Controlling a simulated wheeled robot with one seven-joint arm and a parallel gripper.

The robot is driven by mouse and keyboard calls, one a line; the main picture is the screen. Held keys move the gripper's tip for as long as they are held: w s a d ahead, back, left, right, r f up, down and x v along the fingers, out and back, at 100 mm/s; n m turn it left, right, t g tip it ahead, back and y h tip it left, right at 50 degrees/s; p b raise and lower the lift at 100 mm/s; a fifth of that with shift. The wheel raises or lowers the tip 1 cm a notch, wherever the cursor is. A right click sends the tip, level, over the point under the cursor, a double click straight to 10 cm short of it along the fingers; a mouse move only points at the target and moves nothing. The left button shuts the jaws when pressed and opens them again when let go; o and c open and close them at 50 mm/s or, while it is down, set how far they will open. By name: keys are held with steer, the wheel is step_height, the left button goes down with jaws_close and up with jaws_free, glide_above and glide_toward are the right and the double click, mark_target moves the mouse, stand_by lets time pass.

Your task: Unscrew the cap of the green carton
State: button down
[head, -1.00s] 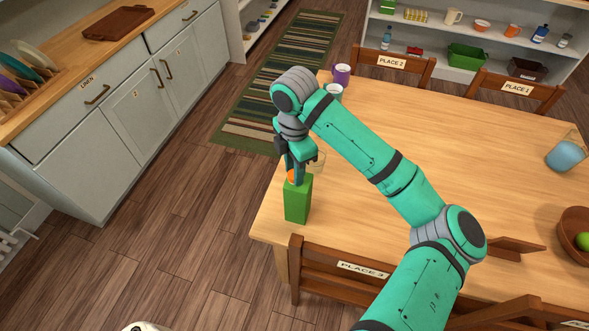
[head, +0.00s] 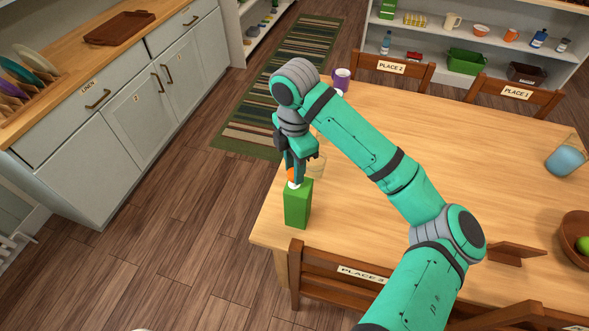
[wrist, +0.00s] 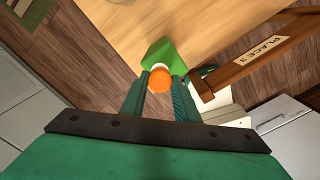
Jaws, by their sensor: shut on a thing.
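The green carton (head: 297,205) stands upright at the near left corner of the table, and its top also shows in the wrist view (wrist: 161,52). My gripper (wrist: 160,82) reaches down from above and is shut on the orange cap (wrist: 161,81), one finger on each side. In the head view the cap (head: 291,174) is partly hidden by my gripper. The white neck (head: 294,184) of the carton shows between the cap and the carton's top, so the cap sits raised above the carton. I cannot tell whether the cap still touches the neck.
A purple mug (head: 342,78) is at the table's far left. A blue pitcher (head: 566,157) and a brown bowl (head: 572,228) stand at the right. The PLACE 3 chair (head: 330,274) is at the near edge. Mid-table is mostly clear.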

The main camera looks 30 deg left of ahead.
steer(key=shift+r, duration=0.1)
steer(key=shift+r, duration=3)
steer(key=shift+a, duration=0.1)
